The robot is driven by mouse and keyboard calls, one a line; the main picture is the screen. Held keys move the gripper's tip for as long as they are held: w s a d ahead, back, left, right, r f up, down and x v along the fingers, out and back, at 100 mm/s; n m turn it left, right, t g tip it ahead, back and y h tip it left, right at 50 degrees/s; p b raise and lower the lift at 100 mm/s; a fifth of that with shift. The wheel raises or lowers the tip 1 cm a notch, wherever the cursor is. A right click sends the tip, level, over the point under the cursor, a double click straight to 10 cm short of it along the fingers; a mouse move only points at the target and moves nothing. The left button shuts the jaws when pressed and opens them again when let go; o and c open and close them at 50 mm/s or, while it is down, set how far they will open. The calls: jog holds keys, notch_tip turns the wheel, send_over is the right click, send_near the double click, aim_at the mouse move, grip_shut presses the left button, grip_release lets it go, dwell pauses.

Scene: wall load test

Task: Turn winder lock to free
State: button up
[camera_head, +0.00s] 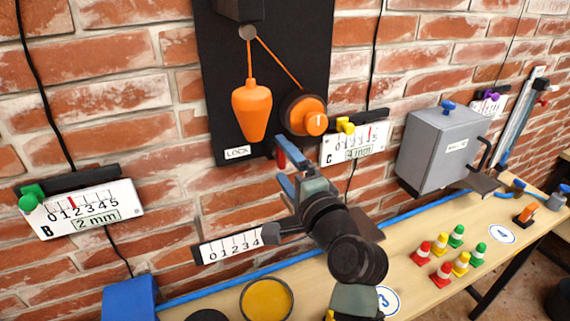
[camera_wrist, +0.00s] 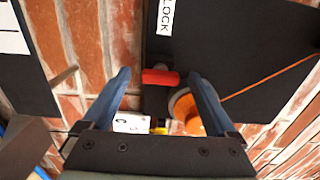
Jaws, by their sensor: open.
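The winder lock is a small red handle (camera_head: 280,155) at the bottom edge of the black wall board (camera_head: 297,50), right of the LOCK label (camera_head: 237,153). In the wrist view the red handle (camera_wrist: 160,78) lies crosswise between the tips of the blue fingers, with space on both sides. My gripper (camera_head: 274,165) is open around or just short of the handle; I cannot tell the depth. The orange winder knob (camera_head: 316,123) sits above right of the handle. It shows partly behind the right finger in the wrist view (camera_wrist: 186,108).
An orange weight (camera_head: 251,112) hangs on a cord from a pulley (camera_head: 248,33). White gauges B (camera_head: 85,208) and C (camera_head: 355,143) flank the board, and a grey box (camera_head: 440,150) is at right.

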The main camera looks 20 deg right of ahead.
jog(key=s+b, duration=0.3)
jog(key=s, duration=1)
jog(key=shift+d, duration=0.2)
jog(key=w+a+r+n, duration=0.3)
jog(key=a+n, duration=0.6)
jog(key=a, duration=0.1)
jog(key=w+a+r+n, duration=0.3)
jog(key=a+r+n, duration=0.1)
jog(key=a+n, duration=0.55)
jog(key=s+r+t, duration=0.4)
jog(key=s+r, duration=0.2)
jog(key=r, duration=0.6)
jog(key=s+r+m+t, duration=0.1)
jog(key=s+r+t, duration=0.4)
jog(key=r, duration=0.7)
jog(key=shift+s+d+r+h, duration=0.25)
jog(key=shift+s+h, duration=0.05)
jog(key=shift+s, duration=0.65)
